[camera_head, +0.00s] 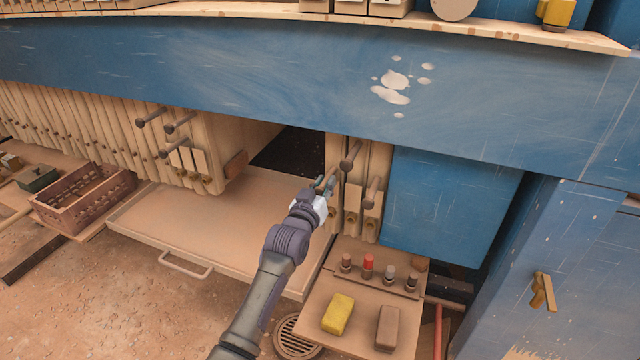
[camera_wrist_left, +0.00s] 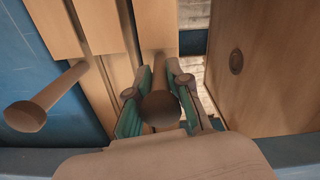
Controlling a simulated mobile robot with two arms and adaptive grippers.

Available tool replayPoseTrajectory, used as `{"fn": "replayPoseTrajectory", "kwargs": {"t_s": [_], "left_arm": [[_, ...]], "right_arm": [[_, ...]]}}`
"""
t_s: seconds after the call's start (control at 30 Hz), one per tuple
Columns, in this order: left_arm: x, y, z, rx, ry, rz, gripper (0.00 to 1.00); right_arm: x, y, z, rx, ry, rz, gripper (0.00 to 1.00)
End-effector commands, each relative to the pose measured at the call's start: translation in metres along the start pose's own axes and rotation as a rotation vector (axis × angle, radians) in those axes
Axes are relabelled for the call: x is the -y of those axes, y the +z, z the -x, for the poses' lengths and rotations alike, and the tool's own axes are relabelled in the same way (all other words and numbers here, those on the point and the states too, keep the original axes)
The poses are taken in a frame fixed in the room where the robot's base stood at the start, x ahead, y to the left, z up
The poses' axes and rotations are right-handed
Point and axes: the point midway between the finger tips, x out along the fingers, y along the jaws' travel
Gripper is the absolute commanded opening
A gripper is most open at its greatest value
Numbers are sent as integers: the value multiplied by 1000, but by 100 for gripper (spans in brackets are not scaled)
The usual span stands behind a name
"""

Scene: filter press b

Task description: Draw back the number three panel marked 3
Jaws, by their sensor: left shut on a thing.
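A small group of wooden panels (camera_head: 334,150) hangs beside the blue block, with dark round-ended peg handles and small tags. No number 3 can be read on them. My left gripper (camera_head: 326,184) is at the leftmost panel of this group. In the left wrist view its green-padded fingers (camera_wrist_left: 160,104) are shut on a round-ended peg handle (camera_wrist_left: 158,106), one on each side of it. Another peg handle (camera_wrist_left: 42,100) sticks out to the left, apart from the fingers. My right gripper is in neither view.
A dark gap (camera_head: 290,152) separates this group from a long stack of panels (camera_head: 213,135) at the left. A pale tray (camera_head: 190,225) lies below. A shelf (camera_head: 350,310) with knobs, a yellow sponge (camera_head: 338,314) and a brown block (camera_head: 387,328) stands at the front right.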

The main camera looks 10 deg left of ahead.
Motion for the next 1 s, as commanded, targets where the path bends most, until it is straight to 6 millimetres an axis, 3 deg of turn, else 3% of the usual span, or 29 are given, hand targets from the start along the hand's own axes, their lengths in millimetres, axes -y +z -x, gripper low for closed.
{"fn": "replayPoseTrajectory", "kwargs": {"t_s": [0.03,0.07,0.2,0.57,0.67,1.0], "left_arm": [[-4,-4,-1,-6,6,1,0],[-4,-4,-1,-6,6,1,23],[-2,-3,-1,-5,4,1,43],[0,-1,4,-2,0,0,43],[0,-1,16,-2,0,0,43],[-2,-1,87,-2,2,-1,43]], "right_arm": [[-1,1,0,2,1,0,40],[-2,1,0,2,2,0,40],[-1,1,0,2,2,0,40],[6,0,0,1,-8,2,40],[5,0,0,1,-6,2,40],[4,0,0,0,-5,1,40]]}}
